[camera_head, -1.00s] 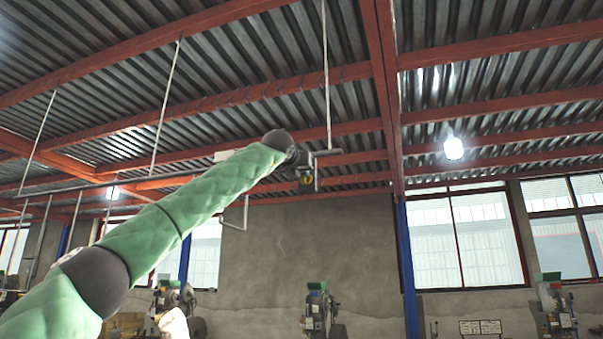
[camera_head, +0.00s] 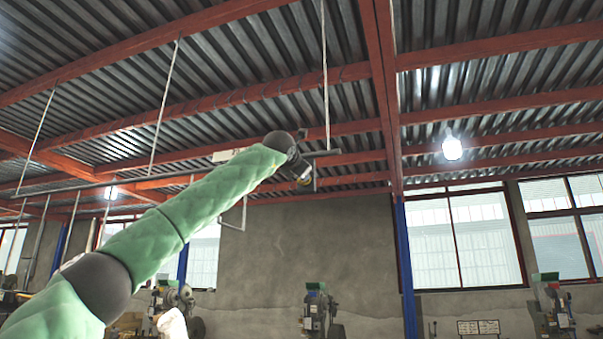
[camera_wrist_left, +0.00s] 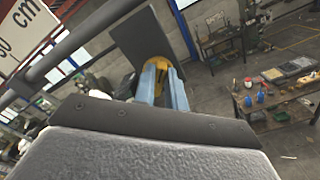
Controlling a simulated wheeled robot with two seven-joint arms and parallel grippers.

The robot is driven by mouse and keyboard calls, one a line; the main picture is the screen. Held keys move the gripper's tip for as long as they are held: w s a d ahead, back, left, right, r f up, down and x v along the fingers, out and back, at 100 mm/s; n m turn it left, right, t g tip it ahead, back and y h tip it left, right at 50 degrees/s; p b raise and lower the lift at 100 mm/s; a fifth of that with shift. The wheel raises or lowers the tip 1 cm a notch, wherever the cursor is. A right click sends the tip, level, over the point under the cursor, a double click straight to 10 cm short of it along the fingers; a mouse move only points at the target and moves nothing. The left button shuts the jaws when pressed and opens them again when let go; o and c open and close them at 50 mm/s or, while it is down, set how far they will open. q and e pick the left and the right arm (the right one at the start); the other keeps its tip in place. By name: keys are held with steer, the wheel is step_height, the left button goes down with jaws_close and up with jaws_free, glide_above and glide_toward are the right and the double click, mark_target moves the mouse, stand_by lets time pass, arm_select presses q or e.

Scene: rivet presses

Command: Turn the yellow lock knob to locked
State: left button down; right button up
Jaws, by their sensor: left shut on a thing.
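The yellow lock knob (camera_wrist_left: 156,62) shows in the left wrist view, in front of a dark flat plate (camera_wrist_left: 138,36) at the end of a grey bar. My left gripper (camera_wrist_left: 163,78) has its two pale blue fingers on either side of the knob and is shut on it. The fingers hide part of the knob, and I cannot tell whether it stands at locked. In the head view my left gripper (camera_head: 304,180) is raised high by the overhead bar, with the knob not clearly visible there.
A grey overhead bar (camera_head: 130,183) hangs from thin rods below the roof beams. A white sign (camera_wrist_left: 24,32) reading "50 cm" hangs beside it. Rivet presses (camera_head: 318,310) stand along the wall below. A workbench (camera_wrist_left: 275,97) with tools is far below.

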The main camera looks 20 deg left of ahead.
arm_select(q)
steer(key=shift+d+f+m+p, duration=0.15)
steer(key=shift+m+p, duration=0.25)
steer(key=shift+m, duration=1.25)
steer(key=shift+f+m+p, duration=0.2)
steer(key=shift+m+p, duration=0.2)
steer(key=shift+m, duration=1.3)
steer(key=shift+d+f+m+p, duration=0.15)
steer(key=shift+m+p, duration=0.25)
steer(key=shift+m, duration=1.25)
arm_select(e)
step_height(320, 180, down, 10)
steer(key=s+d, duration=0.1)
steer(key=shift+s+d+f, duration=0.15)
steer(key=shift+s+f, duration=0.05)
steer(key=shift+s, duration=0.15)
arm_select(q)
steer(key=shift+f, duration=0.1)
arm_select(e)
steer(key=shift+s+f, duration=0.15)
steer(key=shift+f, duration=0.05)
arm_select(q)
steer(key=c, duration=1.5)
jaws_free()
steer(key=shift+o, duration=0.2)
arm_select(e)
steer(key=shift+r, duration=0.15)
arm_select(q)
steer(key=shift+s+a, duration=0.1)
